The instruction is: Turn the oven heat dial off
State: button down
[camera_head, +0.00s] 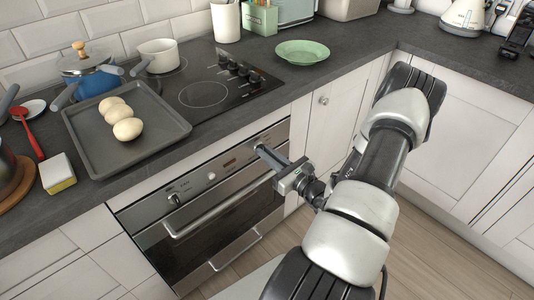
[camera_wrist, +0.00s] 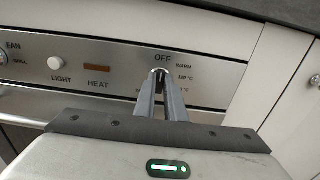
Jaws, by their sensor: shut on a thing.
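The oven (camera_head: 178,255) is built in under the worktop, with a steel control panel (camera_head: 222,168) along its top. In the wrist view, the heat dial (camera_wrist: 159,72) is at the panel's right part, below the word OFF, with WARM and temperature marks curving down to its right. My gripper (camera_wrist: 160,88) is shut on the dial from the front. The fingers cover most of the dial, so I cannot tell where its pointer stands. In the head view, my gripper (camera_head: 262,152) reaches the panel's right end and hides the dial.
The panel also has a LIGHT button (camera_wrist: 55,63), an orange HEAT display (camera_wrist: 97,68) and a fan dial (camera_wrist: 3,55) at its left. The oven door handle (camera_head: 215,208) sticks out below. A tray (camera_head: 85,150) with eggs or rolls and a hob (camera_head: 205,94) are above.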

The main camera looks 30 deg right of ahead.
jog(key=shift+f, duration=0.1)
dwell(0.3)
jog(key=c, duration=1.8)
grip_release()
jog(key=s, duration=0.5)
jog(key=s+d+p, duration=0.1)
jog(key=s, duration=0.5)
jog(key=s+d+p, duration=0.1)
jog(key=s, duration=0.5)
jog(key=shift+s+d, duration=0.15)
jog(key=shift+d, duration=0.05)
